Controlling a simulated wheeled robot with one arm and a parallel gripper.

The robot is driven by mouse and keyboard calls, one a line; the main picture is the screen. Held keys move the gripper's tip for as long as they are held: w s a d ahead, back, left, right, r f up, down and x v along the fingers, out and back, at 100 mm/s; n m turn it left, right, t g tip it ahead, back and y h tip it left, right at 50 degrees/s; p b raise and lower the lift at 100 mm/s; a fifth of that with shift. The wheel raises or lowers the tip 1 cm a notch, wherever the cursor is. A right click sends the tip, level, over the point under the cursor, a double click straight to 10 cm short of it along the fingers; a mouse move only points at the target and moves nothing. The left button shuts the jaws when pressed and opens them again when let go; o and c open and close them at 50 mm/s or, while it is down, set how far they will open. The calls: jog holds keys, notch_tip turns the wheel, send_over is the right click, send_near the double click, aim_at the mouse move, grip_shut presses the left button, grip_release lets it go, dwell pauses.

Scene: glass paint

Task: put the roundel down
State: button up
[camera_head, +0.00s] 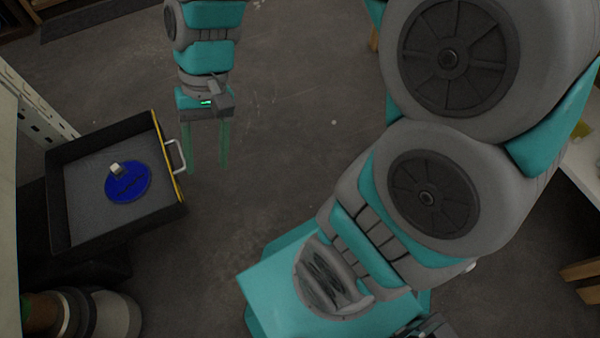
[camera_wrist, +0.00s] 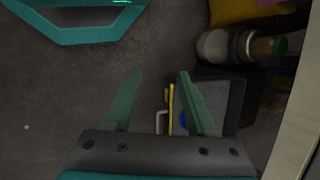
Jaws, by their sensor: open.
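The roundel (camera_head: 129,182) is a flat blue disc with a small pale knob on it. It lies on the grey floor of an open black drawer (camera_head: 82,158) at the left of the head view. A small blue part of it (camera_wrist: 183,120) shows in the wrist view beside a finger, which hides the rest. My gripper (camera_head: 207,168) is open and empty, to the right of the drawer and apart from the roundel. Its two green fingers (camera_wrist: 160,85) show spread apart in the wrist view.
The drawer's yellow front edge (camera_head: 167,157) carries a pale handle (camera_head: 177,156) close to my gripper. A white perforated panel (camera_head: 36,118) stands behind the drawer. Rounded containers (camera_head: 85,314) stand at lower left. The floor (camera_head: 300,110) right of my gripper is clear.

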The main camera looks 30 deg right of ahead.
jog(key=s+d+f+n+t+h, duration=0.1)
jog(key=s+d+h, duration=0.3)
jog(key=s+d, duration=0.7)
jog(key=shift+s+d, duration=0.15)
jog(key=shift+d, duration=0.3)
